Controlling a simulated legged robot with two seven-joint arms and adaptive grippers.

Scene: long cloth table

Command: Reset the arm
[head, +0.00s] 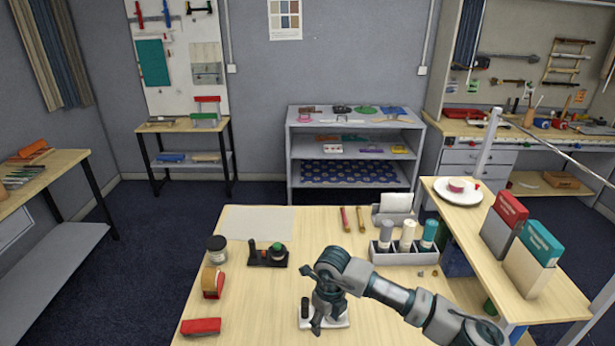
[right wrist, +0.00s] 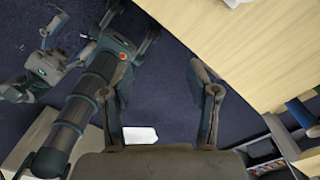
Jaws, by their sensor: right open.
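My right arm comes in from the lower right in the head view and bends down over the front of the near table (head: 245,305). My right gripper (head: 312,318) hangs at its end, over or beside a white item with a dark part (head: 338,321), which it partly hides. Parts of my own body show at the left of that view. My left gripper cannot be made out in either view.
Left on the table are a jar (head: 217,249), a tape roll (head: 212,282), a red item (head: 201,326) and a black device (head: 268,255). A grey bottle rack (head: 412,257) stands right of the arm. Boxes (head: 531,266) and a plate (head: 449,195) are on the raised right surface.

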